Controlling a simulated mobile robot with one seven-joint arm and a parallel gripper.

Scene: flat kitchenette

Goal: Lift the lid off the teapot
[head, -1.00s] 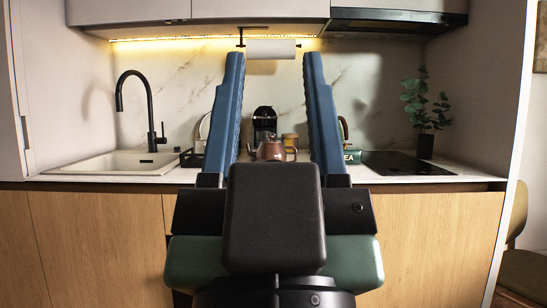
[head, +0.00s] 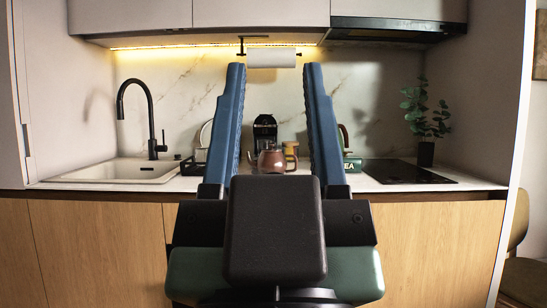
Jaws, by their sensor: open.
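The teapot (head: 271,162) is small, reddish-brown and rounded, with a small lid (head: 271,147) and knob on top. It stands on the counter, seen between my gripper's fingers, its lower part partly hidden behind the gripper's dark body. My gripper (head: 273,66) is open and empty, with two long blue fingers pointing up in the picture on either side of the teapot. The fingers look well nearer to the camera than the teapot and do not appear to touch it. The lid appears seated on the teapot.
A black coffee machine (head: 265,130) and a yellowish container (head: 290,149) stand behind the teapot. A sink (head: 125,171) with a black tap (head: 151,118) is left. A green tin (head: 352,164), a dark hob (head: 405,172) and a potted plant (head: 425,153) are right. A paper roll (head: 271,58) hangs above.

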